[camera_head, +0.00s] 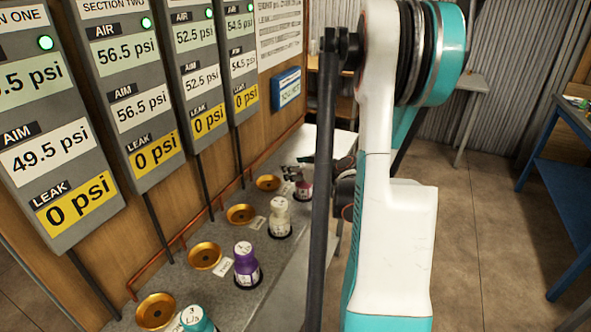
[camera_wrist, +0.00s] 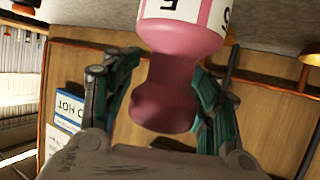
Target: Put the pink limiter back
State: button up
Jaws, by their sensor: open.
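The pink limiter (camera_wrist: 175,85) fills the middle of the wrist view, which looks upside down. Its white label with dark marks is at the top, and its waisted pink knob hangs down in the picture. My gripper (camera_wrist: 163,100) is open, with one dark green finger on each side of the knob; I cannot tell whether either touches it. In the head view a dark pink limiter (camera_head: 304,188) shows at the far end of the bench row, partly hidden by my arm. Its base is hidden in the wrist view.
On the grey bench (camera_head: 272,300) stand a teal limiter (camera_head: 196,319), a purple limiter (camera_head: 246,264) and a white limiter (camera_head: 279,218). Brass cups (camera_head: 205,256) line the wall side, near a copper pipe. Gauge panels (camera_head: 150,110) hang above. A blue table (camera_head: 560,150) stands at right.

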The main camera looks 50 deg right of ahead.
jog(key=p+v, duration=0.3)
jog(key=v, duration=0.9)
jog(key=shift+p, duration=0.3)
